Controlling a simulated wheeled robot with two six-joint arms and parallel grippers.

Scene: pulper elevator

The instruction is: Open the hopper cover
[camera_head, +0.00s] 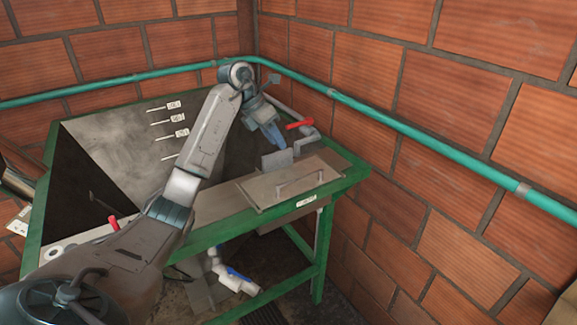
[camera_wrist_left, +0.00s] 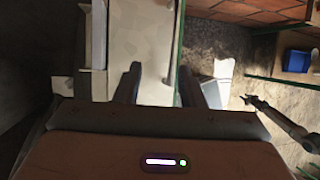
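The hopper cover (camera_head: 262,190) is a flat grey metal panel with a bar handle (camera_head: 300,183), lying on the right end of the green-framed tank in the head view. In the left wrist view a pale panel (camera_wrist_left: 140,35), apparently the cover, lies below, with a bar (camera_wrist_left: 173,50) along its right side. My left gripper (camera_head: 275,137) is above the far left edge of the cover. Its fingers (camera_wrist_left: 160,84) are apart and hold nothing visible. A thin jointed arm in the wrist view, probably my right, ends in a small gripper-like tip (camera_wrist_left: 248,100); its opening is unclear.
The open metal tank (camera_head: 110,140) lies left of the cover. A red-handled valve (camera_head: 300,124) stands close to my left gripper. A green pipe (camera_head: 400,128) runs along the brick walls. White piping with a blue valve (camera_head: 238,273) is below. A blue box (camera_wrist_left: 296,61) stands at right.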

